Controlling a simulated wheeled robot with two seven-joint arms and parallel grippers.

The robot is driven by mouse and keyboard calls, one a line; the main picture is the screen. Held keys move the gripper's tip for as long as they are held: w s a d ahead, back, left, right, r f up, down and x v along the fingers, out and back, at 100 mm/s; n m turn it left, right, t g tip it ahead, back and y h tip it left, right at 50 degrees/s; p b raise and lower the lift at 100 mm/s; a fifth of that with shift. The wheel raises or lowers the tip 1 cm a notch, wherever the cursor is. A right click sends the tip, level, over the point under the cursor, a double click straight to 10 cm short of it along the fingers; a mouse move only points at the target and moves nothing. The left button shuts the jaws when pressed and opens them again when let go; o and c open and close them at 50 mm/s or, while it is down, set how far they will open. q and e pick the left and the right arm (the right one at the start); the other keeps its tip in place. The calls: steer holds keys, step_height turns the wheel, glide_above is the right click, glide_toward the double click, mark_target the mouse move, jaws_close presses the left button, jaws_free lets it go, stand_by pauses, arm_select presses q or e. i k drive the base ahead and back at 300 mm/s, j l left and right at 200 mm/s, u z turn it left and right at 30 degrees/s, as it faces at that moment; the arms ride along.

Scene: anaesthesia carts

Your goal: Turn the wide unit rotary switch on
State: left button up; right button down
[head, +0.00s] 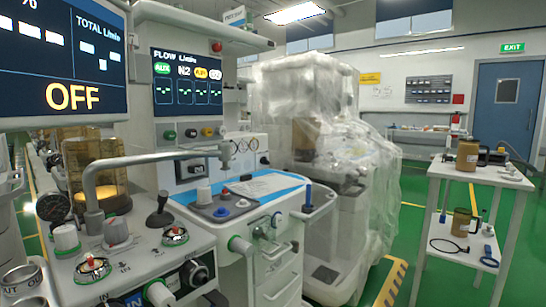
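The nearest anaesthesia unit, at the left, has a wide dark screen (62,62) reading "OFF" in yellow; I take it to be the wide unit. Its front panel carries a white-topped knob (66,237), a second pale knob (117,230), a red-centred round control (92,267) and a similar one (175,235). A black-and-white round fitting (194,273) is on its front face. I cannot tell for sure which of these is the rotary switch. Neither of my grippers is in view.
A narrower unit (265,262) with a "FLOW L/min" screen (187,82) stands beside it. A plastic-covered machine (318,130) is behind. A white trolley (490,178) with jars stands at the right. Green floor (405,225) is open between them. A grey bent pipe (150,160) overhangs the near panel.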

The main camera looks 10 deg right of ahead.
mark_target(264, 160)
steer(key=i+l, duration=0.25)
steer(key=i+l+u, duration=0.1)
steer(key=l, duration=0.35)
steer(key=i+l, duration=0.55)
steer(key=l, duration=0.2)
steer(key=i+l+u, duration=0.1)
steer(key=i+l, duration=0.35)
steer(key=l, duration=0.3)
steer(key=i+l+u, duration=0.1)
steer(key=l, duration=0.25)
steer(key=i+l, duration=0.3)
steer(key=l+u, duration=0.05)
steer(key=l, duration=0.05)
